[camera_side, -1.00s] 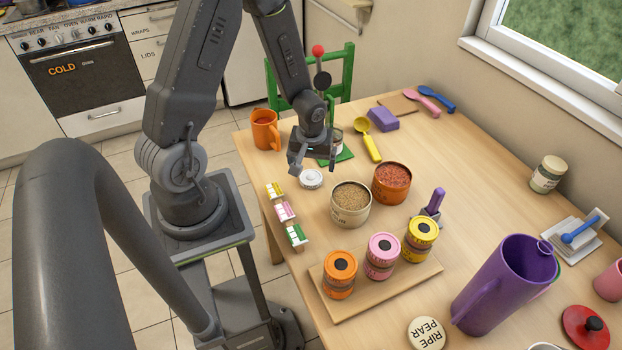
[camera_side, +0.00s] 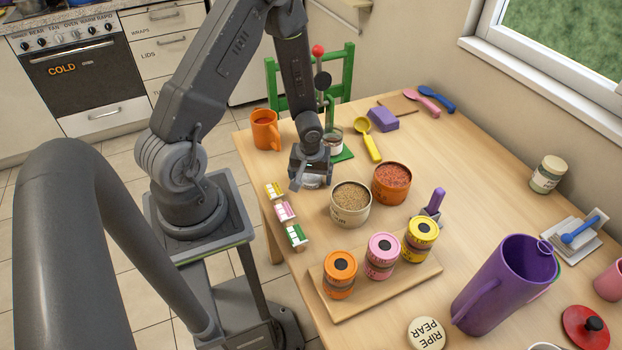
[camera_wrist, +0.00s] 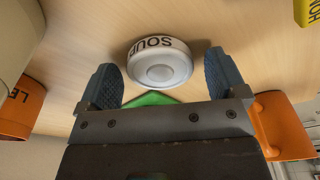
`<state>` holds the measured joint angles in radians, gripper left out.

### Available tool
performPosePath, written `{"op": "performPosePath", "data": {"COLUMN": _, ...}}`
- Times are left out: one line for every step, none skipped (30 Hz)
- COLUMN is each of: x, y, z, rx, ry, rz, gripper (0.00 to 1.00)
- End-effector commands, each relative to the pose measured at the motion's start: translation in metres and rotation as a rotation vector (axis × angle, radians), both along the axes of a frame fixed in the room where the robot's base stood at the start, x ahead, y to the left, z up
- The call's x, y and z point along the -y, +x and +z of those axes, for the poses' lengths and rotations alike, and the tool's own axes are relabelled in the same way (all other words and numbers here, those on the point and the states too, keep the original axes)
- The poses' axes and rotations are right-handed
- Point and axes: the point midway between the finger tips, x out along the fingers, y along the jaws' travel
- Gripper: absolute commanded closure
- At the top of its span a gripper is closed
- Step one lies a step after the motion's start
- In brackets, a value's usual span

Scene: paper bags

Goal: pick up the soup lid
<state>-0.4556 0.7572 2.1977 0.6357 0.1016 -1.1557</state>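The soup lid (camera_wrist: 160,62) is a round pale grey-white lid with "SOUP" in dark letters on its rim, lying flat on the wooden table. In the wrist view my gripper (camera_wrist: 160,76) is open, with one blue-grey finger on each side of the lid and a gap to each. In the side view my gripper (camera_side: 311,180) is low over the lid (camera_side: 313,182) and hides most of it. I cannot tell whether the fingertips touch the table.
A bowl of tan grains (camera_side: 350,198) stands just right of my gripper, with a bowl of red grains (camera_side: 391,181) beside it. An orange mug (camera_side: 265,130) and a green mat with a jar (camera_side: 334,142) are behind. Small labelled blocks (camera_side: 285,211) line the table's left edge.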

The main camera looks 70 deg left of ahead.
Motion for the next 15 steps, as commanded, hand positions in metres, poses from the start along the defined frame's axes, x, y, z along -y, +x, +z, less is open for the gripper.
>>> {"op": "performPosePath", "data": {"x": 0.0001, "y": -0.0001, "z": 0.0001, "rx": 0.000, "ry": 0.000, "rz": 0.000, "gripper": 0.14}}
{"op": "performPosePath", "data": {"x": 0.0000, "y": 0.0000, "z": 0.0002, "rx": 0.000, "ry": 0.000, "rz": 0.000, "gripper": 0.17}}
{"op": "performPosePath", "data": {"x": 0.0001, "y": -0.0001, "z": 0.0002, "rx": 0.000, "ry": 0.000, "rz": 0.000, "gripper": 0.21}}
{"op": "performPosePath", "data": {"x": 0.0001, "y": -0.0001, "z": 0.0002, "rx": 0.000, "ry": 0.000, "rz": 0.000, "gripper": 0.24}}
{"op": "performPosePath", "data": {"x": 0.0001, "y": -0.0001, "z": 0.0002, "rx": 0.000, "ry": 0.000, "rz": 0.000, "gripper": 0.27}}
{"op": "performPosePath", "data": {"x": 0.0001, "y": -0.0001, "z": 0.0003, "rx": 0.000, "ry": 0.000, "rz": 0.000, "gripper": 0.30}}
{"op": "performPosePath", "data": {"x": 0.0001, "y": -0.0001, "z": 0.0003, "rx": 0.000, "ry": 0.000, "rz": 0.000, "gripper": 0.33}}
{"op": "performPosePath", "data": {"x": 0.0001, "y": -0.0001, "z": 0.0003, "rx": 0.000, "ry": 0.000, "rz": 0.000, "gripper": 0.36}}
{"op": "performPosePath", "data": {"x": 0.0001, "y": -0.0001, "z": 0.0003, "rx": 0.000, "ry": 0.000, "rz": 0.000, "gripper": 0.40}}
{"op": "performPosePath", "data": {"x": 0.0001, "y": -0.0002, "z": 0.0003, "rx": 0.000, "ry": 0.000, "rz": 0.000, "gripper": 0.43}}
{"op": "performPosePath", "data": {"x": 0.0001, "y": -0.0001, "z": 0.0003, "rx": 0.000, "ry": 0.000, "rz": 0.000, "gripper": 0.46}}
{"op": "performPosePath", "data": {"x": 0.0001, "y": -0.0001, "z": 0.0003, "rx": 0.000, "ry": 0.000, "rz": 0.000, "gripper": 0.49}}
{"op": "performPosePath", "data": {"x": 0.0001, "y": -0.0001, "z": 0.0003, "rx": 0.000, "ry": 0.000, "rz": 0.000, "gripper": 0.52}}
{"op": "performPosePath", "data": {"x": 0.0001, "y": -0.0001, "z": 0.0003, "rx": 0.000, "ry": 0.000, "rz": 0.000, "gripper": 0.55}}
{"op": "performPosePath", "data": {"x": 0.0001, "y": -0.0001, "z": 0.0003, "rx": 0.000, "ry": 0.000, "rz": 0.000, "gripper": 0.59}}
